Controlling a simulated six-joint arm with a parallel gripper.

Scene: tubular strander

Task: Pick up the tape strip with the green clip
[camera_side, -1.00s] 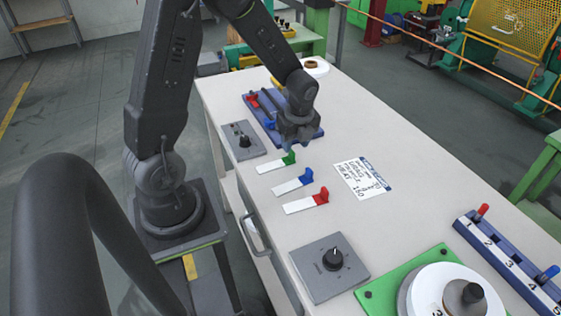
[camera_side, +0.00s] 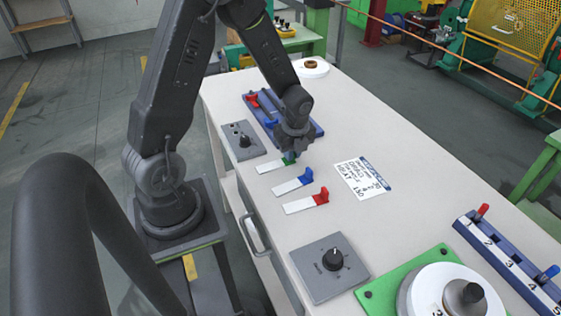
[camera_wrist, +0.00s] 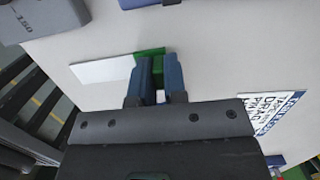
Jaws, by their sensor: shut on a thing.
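The tape strip with the green clip lies on the white table; its white strip (camera_side: 270,167) points left and its green clip (camera_side: 289,157) is at the right end, partly hidden by my gripper. In the wrist view the white strip (camera_wrist: 100,70) runs left from the green clip (camera_wrist: 150,56). My gripper (camera_side: 291,152) is down at the clip, and in the wrist view its blue fingers (camera_wrist: 160,75) are shut on the green clip. The strip still appears to rest on the table.
Strips with a blue clip (camera_side: 306,175) and a red clip (camera_side: 321,196) lie nearer the camera. A printed card (camera_side: 362,178) lies to the right. A grey knob box (camera_side: 243,140) and a blue rack (camera_side: 314,128) stand close by.

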